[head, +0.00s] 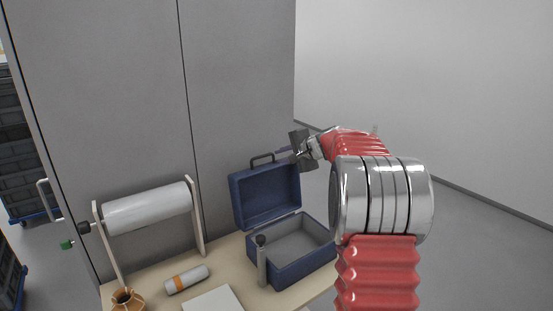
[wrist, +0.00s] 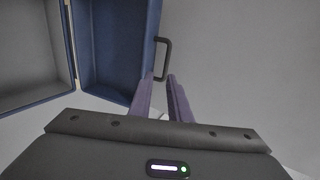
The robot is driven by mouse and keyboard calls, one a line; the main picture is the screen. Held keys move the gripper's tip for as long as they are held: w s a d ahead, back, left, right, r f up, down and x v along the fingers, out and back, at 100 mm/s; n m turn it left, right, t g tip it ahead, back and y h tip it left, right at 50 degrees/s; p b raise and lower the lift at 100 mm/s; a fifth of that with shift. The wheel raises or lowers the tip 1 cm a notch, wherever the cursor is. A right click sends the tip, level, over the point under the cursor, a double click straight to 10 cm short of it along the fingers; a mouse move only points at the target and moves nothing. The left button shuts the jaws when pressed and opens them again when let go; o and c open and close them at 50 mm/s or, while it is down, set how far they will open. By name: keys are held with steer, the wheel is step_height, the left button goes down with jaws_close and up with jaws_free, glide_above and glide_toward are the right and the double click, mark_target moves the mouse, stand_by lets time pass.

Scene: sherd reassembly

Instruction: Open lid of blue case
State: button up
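The blue case (head: 304,262) stands on the table with its lid (head: 265,197) raised about upright. Its grey interior is visible and looks empty. A dark handle (head: 262,159) sits on the lid's top edge. In the wrist view the lid (wrist: 115,45) and the handle (wrist: 163,58) also show, with part of the case body (wrist: 35,50) at left. My gripper (head: 286,152) is beside the lid's upper right corner.
A roll (head: 148,208) on a wooden stand is left of the case. A cylinder with an orange band (head: 187,280), an orange pot (head: 126,300) and a white sheet (head: 213,301) lie in front. A grey upright tool (head: 261,262) stands before the case. Grey cabinet doors (head: 235,80) rise behind.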

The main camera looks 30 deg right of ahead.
steer(key=v, duration=0.4)
steer(key=shift+s+r, duration=0.15)
steer(key=shift+s, duration=0.15)
steer(key=shift+c, duration=0.5)
